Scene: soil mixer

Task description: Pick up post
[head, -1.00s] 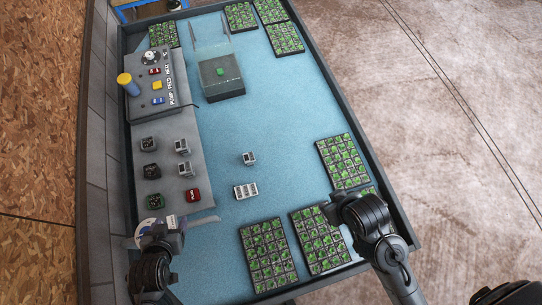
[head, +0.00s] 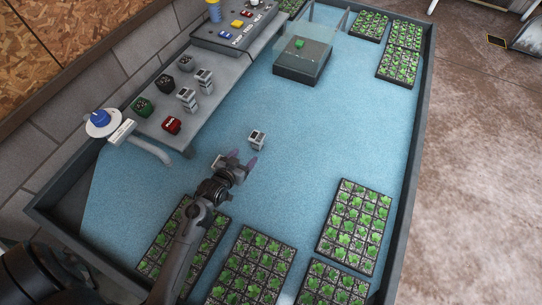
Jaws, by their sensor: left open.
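A small grey block with a dark top (head: 257,140), which looks like the post, stands alone on the blue table surface (head: 330,120) in the head view. My left gripper (head: 243,160) is open, its two fingertips pointing up the picture towards the block. The block is just beyond the fingertips, with a small gap showing and nothing between the fingers. A pale slotted piece (head: 218,162) is mostly hidden behind the left gripper. My right gripper is not in view.
A dark box (head: 300,68) stands at the back. Seedling trays (head: 353,225) line the front and right. The table's middle is clear.

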